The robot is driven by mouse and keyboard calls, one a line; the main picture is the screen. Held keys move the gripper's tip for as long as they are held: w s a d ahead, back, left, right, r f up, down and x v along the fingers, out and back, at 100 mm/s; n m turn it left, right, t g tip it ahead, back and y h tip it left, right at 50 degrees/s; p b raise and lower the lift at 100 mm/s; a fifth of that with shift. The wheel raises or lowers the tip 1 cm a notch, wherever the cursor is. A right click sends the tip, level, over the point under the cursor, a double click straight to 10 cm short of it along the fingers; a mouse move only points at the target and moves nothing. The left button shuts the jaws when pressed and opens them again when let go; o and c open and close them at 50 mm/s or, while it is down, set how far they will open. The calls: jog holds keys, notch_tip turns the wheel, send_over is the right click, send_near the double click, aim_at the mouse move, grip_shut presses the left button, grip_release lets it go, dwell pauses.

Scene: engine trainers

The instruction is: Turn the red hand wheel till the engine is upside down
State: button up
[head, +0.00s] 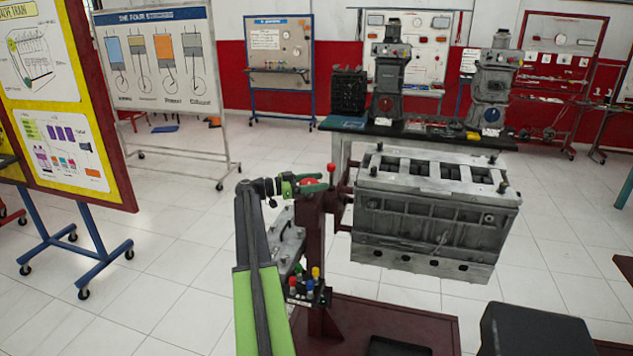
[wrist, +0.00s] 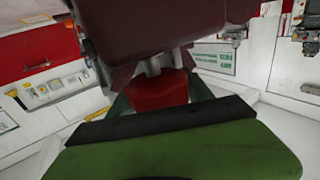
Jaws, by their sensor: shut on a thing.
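The grey engine block (head: 435,222) hangs level on the dark red stand (head: 317,240), with its face of several rectangular openings upward. My gripper (head: 304,183) is at the stand's head, left of the engine. It is shut on a red part, which I take as the hand wheel (head: 308,181); little of it shows between the green jaws. In the wrist view the red wheel part (wrist: 160,92) sits between my jaws, in front of the dark red stand head. The rest of the wheel is hidden.
A small red knob (head: 332,169) stands up right of my gripper. Coloured knobs (head: 308,283) sit on a small panel on the stand below. A poster board (head: 70,100) is at left, and a bench (head: 420,131) with engine parts is behind. Open tiled floor lies at left.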

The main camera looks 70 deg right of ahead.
jog(key=shift+s+a+m+g+y, duration=0.1)
jog(key=shift+a+m+g+y, duration=0.1)
jog(key=shift+m+g+y, duration=0.7)
jog(key=shift+a+m+g+y, duration=0.25)
jog(key=shift+m+y, duration=0.75)
jog(key=shift+y, duration=0.8)
jog(key=o, duration=1.4)
